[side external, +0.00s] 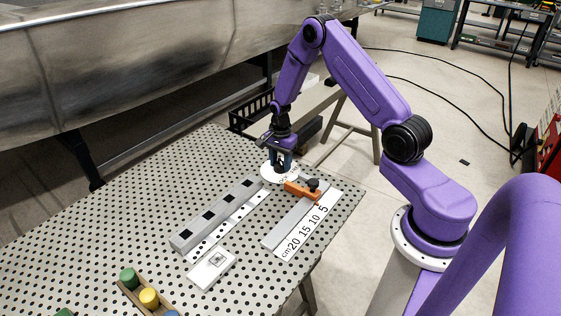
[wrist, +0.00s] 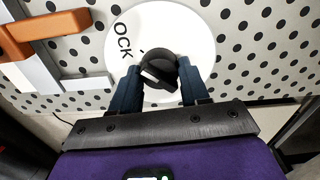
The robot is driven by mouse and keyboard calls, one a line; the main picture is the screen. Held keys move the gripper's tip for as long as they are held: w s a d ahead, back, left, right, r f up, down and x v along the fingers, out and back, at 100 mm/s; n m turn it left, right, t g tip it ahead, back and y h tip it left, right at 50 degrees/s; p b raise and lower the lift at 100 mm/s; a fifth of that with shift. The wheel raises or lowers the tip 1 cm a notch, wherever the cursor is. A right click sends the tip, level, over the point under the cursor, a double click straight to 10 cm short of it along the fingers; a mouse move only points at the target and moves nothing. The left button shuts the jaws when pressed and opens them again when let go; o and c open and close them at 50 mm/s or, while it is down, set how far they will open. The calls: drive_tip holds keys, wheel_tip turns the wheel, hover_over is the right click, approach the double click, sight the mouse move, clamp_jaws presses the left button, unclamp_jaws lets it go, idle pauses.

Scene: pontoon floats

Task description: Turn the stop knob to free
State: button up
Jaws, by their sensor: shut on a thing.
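The stop knob (wrist: 157,68) is dark and round, with a pale mark on it, and sits on a white round dial (wrist: 180,22). The letters "OCK" show on the dial left of the knob in the wrist view; the rest of the lettering is out of sight. My gripper (wrist: 158,78) has its two dark blue fingers on either side of the knob and is shut on it. In the side external view my gripper (side external: 281,163) points down over the dial (side external: 270,176) at the table's far edge, and the fingers hide the knob.
An orange slider (side external: 298,190) with a black knob sits on a grey rail beside a centimetre scale (side external: 308,226). A long grey bar (side external: 217,214) lies left of it. A white plate (side external: 211,268) and a tray of coloured pegs (side external: 148,298) lie nearer the camera.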

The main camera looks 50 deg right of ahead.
drive_tip(key=n, duration=0.3)
drive_tip(key=shift+a+n, duration=0.1)
drive_tip(key=shift+n, duration=0.3)
drive_tip(key=n, duration=0.4)
drive_tip(key=shift+n, duration=0.3)
drive_tip(key=n, duration=0.4)
drive_tip(key=shift+n, duration=2.2)
drive_tip(key=o, duration=1)
drive_tip(key=shift+o, duration=0.2)
